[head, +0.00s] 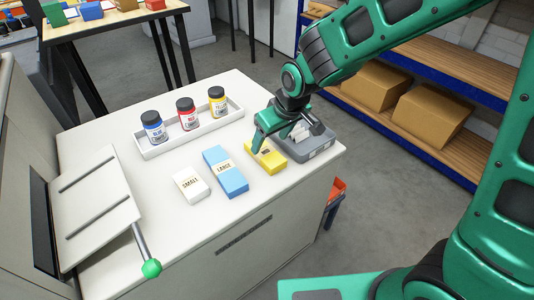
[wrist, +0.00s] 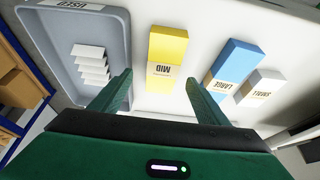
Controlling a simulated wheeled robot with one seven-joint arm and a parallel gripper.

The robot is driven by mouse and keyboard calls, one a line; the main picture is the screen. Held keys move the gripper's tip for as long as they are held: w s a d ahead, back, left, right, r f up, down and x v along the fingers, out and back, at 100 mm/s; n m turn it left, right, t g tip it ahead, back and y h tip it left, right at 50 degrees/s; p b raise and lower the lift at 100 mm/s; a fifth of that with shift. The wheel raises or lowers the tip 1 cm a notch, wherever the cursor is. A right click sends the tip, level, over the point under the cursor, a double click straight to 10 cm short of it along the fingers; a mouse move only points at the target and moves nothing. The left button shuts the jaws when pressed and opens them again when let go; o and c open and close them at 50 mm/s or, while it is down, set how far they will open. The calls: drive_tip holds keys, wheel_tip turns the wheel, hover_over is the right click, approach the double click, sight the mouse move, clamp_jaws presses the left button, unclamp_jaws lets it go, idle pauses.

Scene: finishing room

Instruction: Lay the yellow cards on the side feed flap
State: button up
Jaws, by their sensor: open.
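The yellow cards (head: 268,160), a banded block marked MID, lie flat on the white worktop beside the grey tray. They also show in the wrist view (wrist: 166,48), lying ahead of and between the fingers. My gripper (head: 268,135) is open and empty, just above the yellow cards; in the wrist view its green fingers (wrist: 160,90) stand apart with the block's near end at the gap. I cannot tell whether a finger touches it. The side feed flap (head: 97,205), a pale panel with two dark rails, slopes out from the machine at the left.
Blue LARGE cards (head: 226,172) and white SMALL cards (head: 190,186) lie left of the yellow ones. A grey tray (head: 318,150) with white pieces stands at right. A white tray (head: 150,153) holds blue, red and yellow jars. A green-knobbed lever (head: 151,267) stands by the flap.

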drive_tip(key=shift+x, duration=2.55)
drive_tip(key=shift+s, duration=0.15)
drive_tip(key=c, duration=1.4)
